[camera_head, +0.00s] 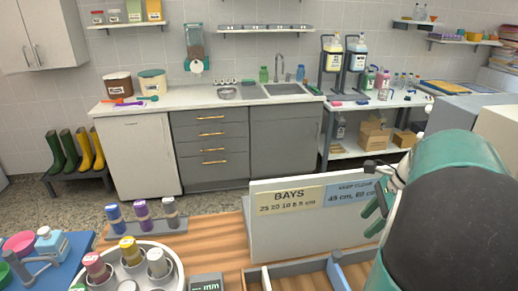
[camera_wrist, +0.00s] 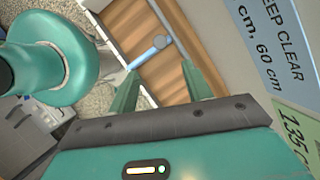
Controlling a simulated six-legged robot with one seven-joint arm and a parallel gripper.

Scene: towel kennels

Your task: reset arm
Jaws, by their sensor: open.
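My gripper (camera_head: 378,194) is at the right in the head view, in front of the right part of a white upright board (camera_head: 310,235). In the wrist view, my gripper's (camera_wrist: 158,76) two green fingers stand apart with nothing between them. Beyond them lie the wooden surface and a small light-blue part (camera_wrist: 148,52). My green and black arm fills the lower right of the head view and hides what is behind it.
The board has a "BAYS" label (camera_head: 290,201) and a blue "KEEP CLEAR" label (camera_head: 352,193). Below it are low grey dividers (camera_head: 300,271) on a wooden tabletop (camera_head: 222,235). Several coloured spools or cans stand in a round white tray (camera_head: 173,262) at left. A counter (camera_head: 215,100) runs behind.

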